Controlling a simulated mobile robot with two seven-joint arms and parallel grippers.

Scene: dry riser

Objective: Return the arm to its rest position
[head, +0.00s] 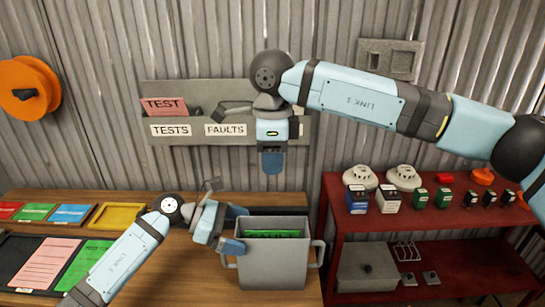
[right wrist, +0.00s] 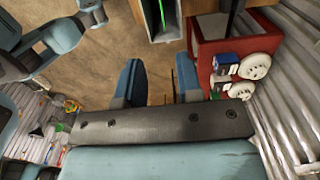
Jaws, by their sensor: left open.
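My right gripper (head: 272,162) hangs fingers-down in front of the wall rack (head: 215,128) labelled TESTS and FAULTS. In the right wrist view its two blue fingers (right wrist: 158,85) stand apart with nothing between them. My left gripper (head: 234,228) is open, low at the left side of a grey two-handled box (head: 271,272). Its fingers are by the box's upper left corner and left handle; I cannot tell whether they touch. A green card (head: 272,233) lies inside the box. A red TEST card (head: 165,106) sits in the rack's left pocket.
A wooden table (head: 185,280) bears coloured cards and a dark tray at the left. A red shelf (head: 425,218) at the right holds detectors, small boxes and a grey case (head: 366,268). An orange reel (head: 29,91) and a grey plate (head: 390,59) are on the corrugated wall.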

